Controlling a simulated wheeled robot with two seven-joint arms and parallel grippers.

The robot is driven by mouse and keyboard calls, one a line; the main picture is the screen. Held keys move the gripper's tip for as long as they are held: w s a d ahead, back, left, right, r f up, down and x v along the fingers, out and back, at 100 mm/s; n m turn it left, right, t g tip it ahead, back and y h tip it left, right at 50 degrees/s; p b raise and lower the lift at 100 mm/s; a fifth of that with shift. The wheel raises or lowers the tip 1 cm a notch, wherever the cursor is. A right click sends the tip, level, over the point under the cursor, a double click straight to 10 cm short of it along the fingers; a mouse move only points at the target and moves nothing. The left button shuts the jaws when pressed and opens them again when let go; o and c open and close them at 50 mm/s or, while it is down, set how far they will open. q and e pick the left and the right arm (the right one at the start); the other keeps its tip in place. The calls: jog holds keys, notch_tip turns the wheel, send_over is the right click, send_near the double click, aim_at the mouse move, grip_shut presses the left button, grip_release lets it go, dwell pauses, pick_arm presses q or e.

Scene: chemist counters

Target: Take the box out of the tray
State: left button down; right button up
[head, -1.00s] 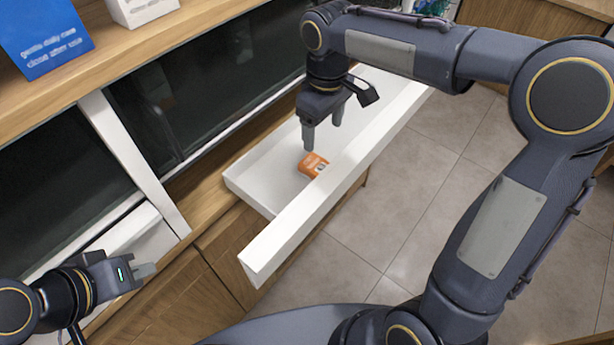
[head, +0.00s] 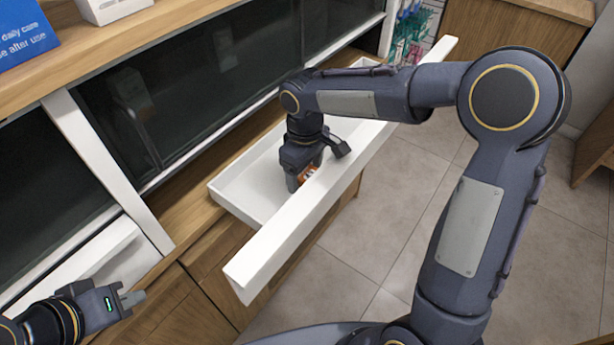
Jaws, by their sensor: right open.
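The tray is a white pulled-out drawer (head: 236,196) in the middle of the head view. A small orange box (head: 308,174) lies in it near the front wall, partly hidden by my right gripper. My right gripper (head: 301,182) is lowered into the tray with its fingers pointing down at the box. One finger shows to the left of the box; the other is mostly hidden. The jaws are open. My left gripper (head: 133,299) is at the lower left, away from the tray and empty; its jaw gap is not clear.
A second white drawer (head: 85,262) is at the left by my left gripper. Dark glass panels (head: 190,90) stand behind the tray. A wooden shelf (head: 130,40) above holds a blue box (head: 25,35) and a white box (head: 112,8). The tiled floor (head: 355,250) in front is clear.

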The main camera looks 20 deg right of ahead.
jog(key=c, duration=1.1)
jog(key=shift+r, duration=0.15)
